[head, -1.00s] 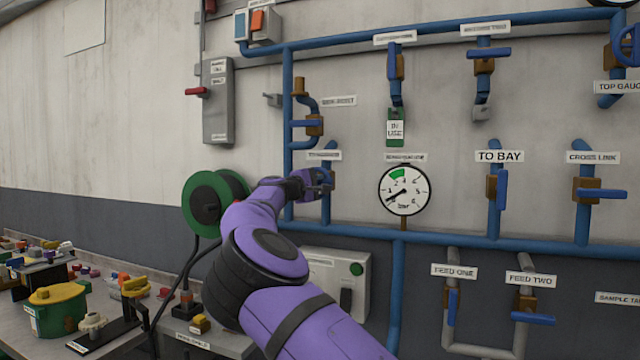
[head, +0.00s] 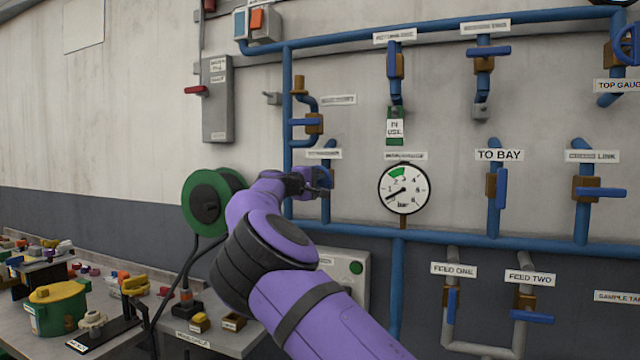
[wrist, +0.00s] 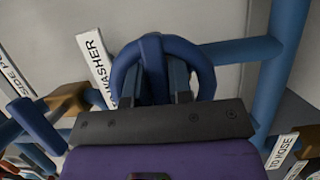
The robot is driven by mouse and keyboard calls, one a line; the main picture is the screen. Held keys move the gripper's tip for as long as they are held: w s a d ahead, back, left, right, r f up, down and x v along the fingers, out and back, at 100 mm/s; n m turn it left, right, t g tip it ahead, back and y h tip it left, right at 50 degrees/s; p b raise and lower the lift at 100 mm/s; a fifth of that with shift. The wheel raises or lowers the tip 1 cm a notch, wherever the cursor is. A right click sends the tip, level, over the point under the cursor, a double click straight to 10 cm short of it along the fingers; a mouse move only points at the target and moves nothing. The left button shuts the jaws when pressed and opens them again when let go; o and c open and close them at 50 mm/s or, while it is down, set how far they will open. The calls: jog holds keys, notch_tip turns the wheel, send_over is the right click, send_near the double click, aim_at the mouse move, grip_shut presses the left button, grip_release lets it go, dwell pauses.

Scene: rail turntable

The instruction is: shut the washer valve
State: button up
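The washer valve (head: 332,178) is on a short upright blue pipe at the left of the pipework, mostly hidden behind my gripper in the head view. In the wrist view its blue ring-shaped handle (wrist: 206,66) has a bar across the middle. The "WASHER" label (wrist: 95,65) is beside it. My gripper (wrist: 158,90) has one dark finger on each side of the bar, inside the ring, close against it. The bar lies roughly crosswise to the branch pipe (wrist: 245,52). My gripper also shows in the head view (head: 320,183), reaching from the left.
Another blue-levered valve (head: 312,123) is just above. A pressure gauge (head: 404,189) is to the right, and a green hose reel (head: 204,203) is to the left. A grey box with a green button (head: 356,267) is below. A cluttered bench (head: 130,345) fills the lower left.

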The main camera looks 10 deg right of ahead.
jog(key=o, duration=0.4)
jog(key=shift+a, duration=0.1)
jog(key=v, duration=1)
jog(key=shift+s+a, duration=0.2)
jog(key=shift+a, duration=0.05)
